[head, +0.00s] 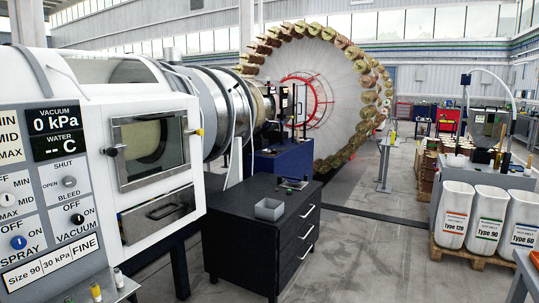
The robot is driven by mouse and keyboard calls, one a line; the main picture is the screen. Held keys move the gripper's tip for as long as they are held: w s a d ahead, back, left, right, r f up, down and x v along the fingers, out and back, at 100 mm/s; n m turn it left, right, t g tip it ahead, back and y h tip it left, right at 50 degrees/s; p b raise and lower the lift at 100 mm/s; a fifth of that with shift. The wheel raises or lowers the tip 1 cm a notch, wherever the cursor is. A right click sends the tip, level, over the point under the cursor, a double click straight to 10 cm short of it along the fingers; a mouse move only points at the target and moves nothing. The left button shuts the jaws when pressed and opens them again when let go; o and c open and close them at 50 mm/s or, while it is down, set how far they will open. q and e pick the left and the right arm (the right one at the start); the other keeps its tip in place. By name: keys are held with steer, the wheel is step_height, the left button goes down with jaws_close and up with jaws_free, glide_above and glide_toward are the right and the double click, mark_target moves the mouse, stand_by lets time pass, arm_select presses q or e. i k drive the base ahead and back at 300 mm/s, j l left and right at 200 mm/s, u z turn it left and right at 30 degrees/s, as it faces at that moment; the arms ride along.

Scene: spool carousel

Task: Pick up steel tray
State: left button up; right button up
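A small grey open-topped tray (269,210) sits upright on the near part of the black drawer cabinet's top (240,196). It is the only small tray that I can make out and looks like the steel tray, though its metal cannot be confirmed. It appears empty. Neither of my grippers is in view, and nothing is touching the tray.
A large white machine (95,160) with a window fills the left. Small dark and green items (294,184) lie on the cabinet behind the tray. White bins (490,217) stand on a pallet at right. The floor (370,255) between is clear.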

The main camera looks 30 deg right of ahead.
mark_target(267, 150)
steer(key=i+l+z, duration=0.25)
steer(key=z, duration=0.15)
steer(key=i+l+z, duration=0.35)
steer(key=i+z, duration=0.25)
steer(key=z, duration=0.15)
steer(key=i+l+z, duration=0.35)
steer(key=i, duration=0.45)
steer(key=i+j+z, duration=0.1)
steer(key=i+z, duration=0.2)
steer(key=i, duration=0.55)
steer(key=i+l+u, duration=0.1)
steer(key=i, duration=1.55)
steer(key=i+u, duration=0.1)
steer(key=i, duration=2.15)
steer(key=i+u, duration=0.15)
steer(key=i, duration=1)
steer(key=i+u, duration=0.45)
steer(key=i+l+u, duration=0.1)
steer(key=i+u, duration=0.35)
steer(key=i, duration=0.15)
steer(key=i+l+u, duration=0.3)
steer(key=i+u, duration=0.15)
steer(key=i, duration=0.1)
